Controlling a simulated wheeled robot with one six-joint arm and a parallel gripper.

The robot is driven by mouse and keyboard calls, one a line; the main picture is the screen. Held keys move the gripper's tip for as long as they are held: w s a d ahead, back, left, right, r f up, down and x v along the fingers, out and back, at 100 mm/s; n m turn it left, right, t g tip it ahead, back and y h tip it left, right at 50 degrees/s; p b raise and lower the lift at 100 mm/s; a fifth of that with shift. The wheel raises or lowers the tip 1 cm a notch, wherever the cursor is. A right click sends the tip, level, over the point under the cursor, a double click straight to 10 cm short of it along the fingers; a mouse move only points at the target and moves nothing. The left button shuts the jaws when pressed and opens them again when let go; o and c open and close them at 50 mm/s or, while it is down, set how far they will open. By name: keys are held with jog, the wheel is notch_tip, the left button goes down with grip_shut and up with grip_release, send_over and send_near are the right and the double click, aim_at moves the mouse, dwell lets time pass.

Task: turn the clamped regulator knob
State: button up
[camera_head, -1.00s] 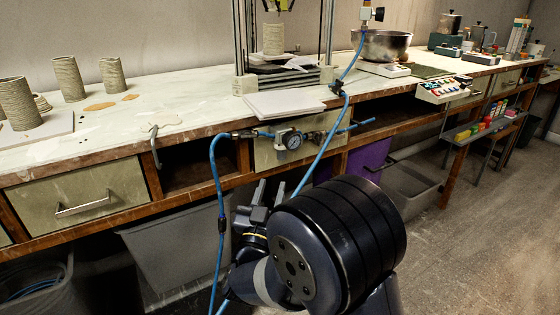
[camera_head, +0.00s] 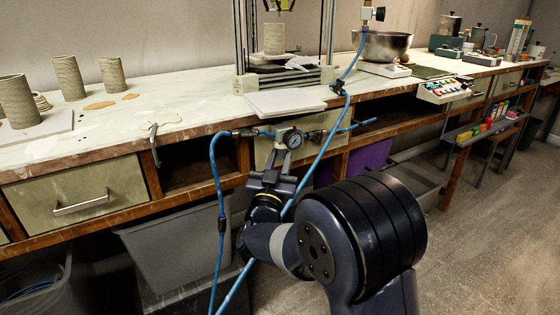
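Whether the fingertips touch the regulator or knob cannot be told.
A blue hose (camera_head: 221,180) hangs left of my gripper, and another (camera_head: 322,150) runs diagonally close by on the right. The bench (camera_head: 120,140) edge and a drawer front (camera_head: 75,192) lie to the left. A grey bin (camera_head: 175,255) stands below.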

jog(key=c, duration=0.5)
jog(key=shift+o, duration=0.2)
jog(key=shift+d+f+n+y+b, duration=0.15)
jog(key=shift+n+y+b, duration=0.15)
jog(key=shift+y+b, duration=0.2)
